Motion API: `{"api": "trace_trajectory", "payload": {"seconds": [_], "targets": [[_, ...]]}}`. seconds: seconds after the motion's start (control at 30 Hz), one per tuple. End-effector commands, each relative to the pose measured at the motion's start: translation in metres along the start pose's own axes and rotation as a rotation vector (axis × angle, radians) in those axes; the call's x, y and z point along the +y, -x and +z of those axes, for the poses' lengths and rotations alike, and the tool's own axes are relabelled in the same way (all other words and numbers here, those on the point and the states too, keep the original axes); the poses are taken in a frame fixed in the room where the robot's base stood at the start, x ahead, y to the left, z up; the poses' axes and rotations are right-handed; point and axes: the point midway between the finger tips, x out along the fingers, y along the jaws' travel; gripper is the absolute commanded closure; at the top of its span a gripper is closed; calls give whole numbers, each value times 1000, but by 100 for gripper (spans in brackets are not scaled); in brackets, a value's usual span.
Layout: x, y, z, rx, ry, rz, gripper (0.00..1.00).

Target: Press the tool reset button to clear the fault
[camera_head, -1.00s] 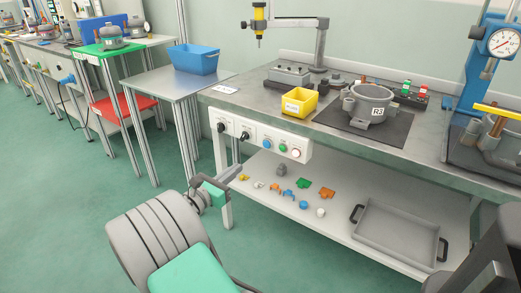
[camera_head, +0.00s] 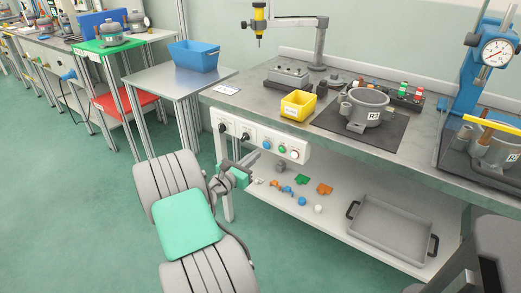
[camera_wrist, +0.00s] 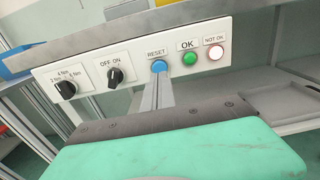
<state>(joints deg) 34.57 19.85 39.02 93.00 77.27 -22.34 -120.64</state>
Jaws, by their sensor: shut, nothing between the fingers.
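The blue RESET button (camera_wrist: 159,66) is on a white control panel (camera_wrist: 215,71) under the bench's front edge. In the head view the blue button (camera_head: 267,145) is the leftmost of three round buttons. My gripper (camera_wrist: 161,78) is shut and empty. Its narrow fingers point at the RESET button, and their tips appear just below it, covering part of its lower edge. I cannot tell whether they touch it. In the head view my gripper (camera_head: 257,156) is just in front of the panel, at its lower edge.
The green OK button (camera_wrist: 190,59) and white NOT OK button (camera_wrist: 216,53) are to the right. An OFF/ON knob (camera_wrist: 115,75) and a torque knob (camera_wrist: 66,88) are to the left. Below, a shelf holds small loose parts and a grey tray (camera_head: 390,229).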

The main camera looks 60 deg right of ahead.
Motion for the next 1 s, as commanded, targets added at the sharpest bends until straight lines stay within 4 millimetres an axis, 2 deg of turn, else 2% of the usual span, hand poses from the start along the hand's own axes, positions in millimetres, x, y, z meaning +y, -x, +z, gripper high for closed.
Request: {"api": "trace_trajectory", "payload": {"seconds": [0.1,0.23,0.67,0.83,1.0], "targets": [[-1,-23,-1,-2,-2,-4,100],[-1,-38,-1,-1,-1,-2,100],[0,-44,2,0,1,-1,100],[-1,-60,5,-1,1,-3,100],[-3,-67,3,-4,-6,-7,100]]}}
